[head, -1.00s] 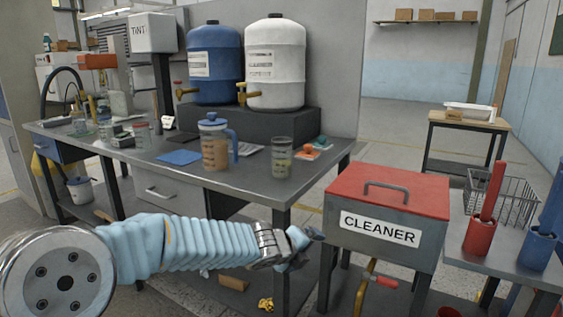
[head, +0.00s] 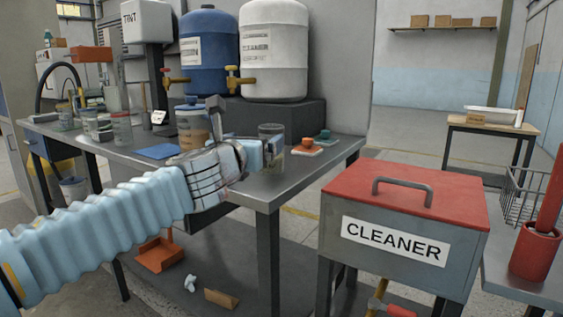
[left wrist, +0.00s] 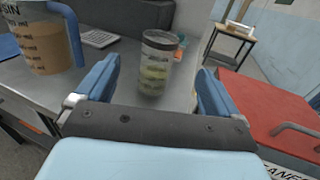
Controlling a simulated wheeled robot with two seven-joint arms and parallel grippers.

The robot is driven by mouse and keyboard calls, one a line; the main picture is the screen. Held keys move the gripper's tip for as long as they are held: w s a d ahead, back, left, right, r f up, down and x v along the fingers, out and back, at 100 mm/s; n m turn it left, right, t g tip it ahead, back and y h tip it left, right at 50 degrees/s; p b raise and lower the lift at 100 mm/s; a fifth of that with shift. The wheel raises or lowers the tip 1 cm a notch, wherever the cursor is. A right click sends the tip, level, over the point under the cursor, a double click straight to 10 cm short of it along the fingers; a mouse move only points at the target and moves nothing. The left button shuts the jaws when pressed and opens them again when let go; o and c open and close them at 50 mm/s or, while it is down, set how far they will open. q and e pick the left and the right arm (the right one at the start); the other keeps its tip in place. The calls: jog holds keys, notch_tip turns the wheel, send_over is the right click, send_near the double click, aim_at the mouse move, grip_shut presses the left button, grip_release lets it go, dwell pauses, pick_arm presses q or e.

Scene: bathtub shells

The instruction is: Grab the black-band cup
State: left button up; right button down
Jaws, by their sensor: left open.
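The black-band cup (head: 271,133) is a clear cup with a dark band at the rim, standing upright near the workbench's right end. In the left wrist view the cup (left wrist: 156,62) shows greenish contents and stands beyond and between the two blue fingers. My right gripper is not in view.
A blue-lidded pitcher (left wrist: 42,45) stands left of the cup, close to the left finger. Several other cups, including one with a red band (head: 121,128), stand farther left. Small orange and green items (head: 306,149) lie right of the cup. A red-topped cleaner box (head: 400,205) stands front right.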

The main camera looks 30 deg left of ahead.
aim_at(266, 132)
pick_arm(q)
jog(key=x, duration=0.8)
jog(key=shift+w+a+r, duration=0.15)
jog(key=shift+w, duration=0.05)
jog(key=x, duration=0.5)
jog(key=shift+w+r+p, duration=0.1)
jog(key=shift+w+p, duration=0.15)
jog(key=shift+p, duration=0.15)
jog(key=c, duration=1.5)
jog(key=shift+o, duration=0.2)
